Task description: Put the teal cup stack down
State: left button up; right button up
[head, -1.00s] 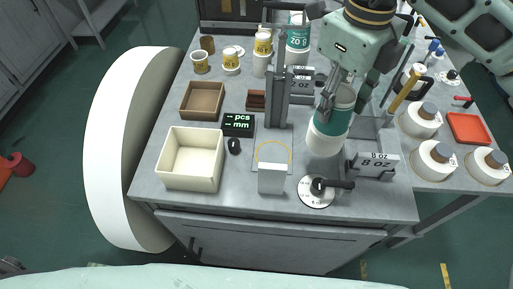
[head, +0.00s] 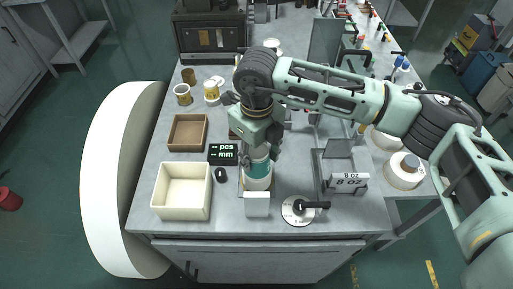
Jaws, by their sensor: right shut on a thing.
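The teal cup stack (head: 259,170) is teal above and white below, and looks roughly upright. My right gripper (head: 261,152) is shut on its upper part from above. The stack is just behind the small white block (head: 257,205) near the front of the grey table (head: 226,215). It covers most of the yellow ring mark there. I cannot tell whether its base touches the table. My left gripper is not in view.
A cream bin (head: 182,191), a brown tray (head: 187,132), a counter display (head: 223,153) and a dark mouse (head: 220,174) lie to the left. A round dial with a black handle (head: 300,210) and an "8 OZ" holder (head: 346,182) stand to the right. My right arm hides much of the table's back.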

jog(key=shift+f+b, duration=0.2)
jog(key=shift+b, duration=0.1)
jog(key=o, duration=1.5)
jog(key=shift+r, duration=0.1)
jog(key=shift+r+p, duration=0.25)
jog(key=shift+p, duration=0.15)
notch_tip(320, 180, up, 10)
jog(key=b, duration=0.5)
jog(key=shift+r, duration=0.15)
jog(key=shift+r+b, duration=0.3)
jog(key=shift+r, duration=0.45)
